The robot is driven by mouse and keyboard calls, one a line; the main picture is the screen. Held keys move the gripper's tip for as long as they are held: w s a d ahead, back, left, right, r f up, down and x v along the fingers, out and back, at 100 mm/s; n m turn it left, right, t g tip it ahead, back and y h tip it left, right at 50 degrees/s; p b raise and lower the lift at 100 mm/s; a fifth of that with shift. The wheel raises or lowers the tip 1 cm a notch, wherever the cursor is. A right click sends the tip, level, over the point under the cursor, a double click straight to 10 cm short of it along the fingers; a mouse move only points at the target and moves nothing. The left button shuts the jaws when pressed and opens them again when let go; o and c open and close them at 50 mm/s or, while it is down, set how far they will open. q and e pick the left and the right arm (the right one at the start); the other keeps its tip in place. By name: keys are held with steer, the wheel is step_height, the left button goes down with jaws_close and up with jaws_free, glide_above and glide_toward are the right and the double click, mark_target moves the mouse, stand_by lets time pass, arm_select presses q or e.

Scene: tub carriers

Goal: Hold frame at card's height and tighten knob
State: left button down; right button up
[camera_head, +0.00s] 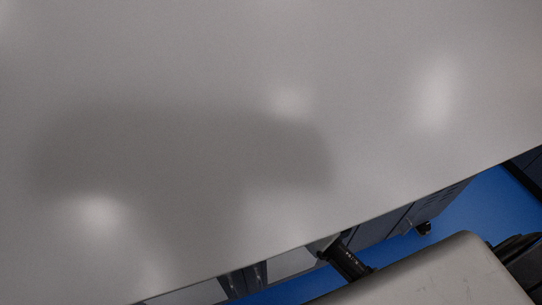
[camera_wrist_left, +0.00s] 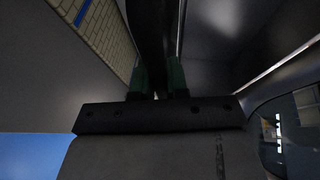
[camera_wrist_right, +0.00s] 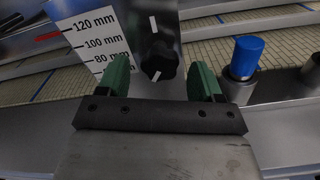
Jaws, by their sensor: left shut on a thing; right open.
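In the right wrist view a black lobed knob (camera_wrist_right: 155,62) sits on a dark upright plate (camera_wrist_right: 152,22). The plate bears a white mark above the knob, and the knob has a slightly tilted white mark. A white card (camera_wrist_right: 88,32) beside it reads 120, 100 and 80 mm; its lower part is hidden. My right gripper (camera_wrist_right: 161,72) is open, its green fingers on either side of the knob, with gaps between. In the left wrist view my left gripper (camera_wrist_left: 157,78) is shut on a dark upright piece (camera_wrist_left: 152,35), seemingly part of the frame. Neither gripper shows in the head view.
A blue-capped cylinder (camera_wrist_right: 246,56) stands right of my right gripper, near a metal cylinder (camera_wrist_right: 312,70). Pale rails cross behind. The head view is mostly a plain grey surface (camera_head: 300,60) with a shadow; blue floor (camera_head: 470,210) shows past its edge.

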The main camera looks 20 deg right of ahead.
steer(key=shift+w, duration=0.75)
steer(key=c, duration=0.9)
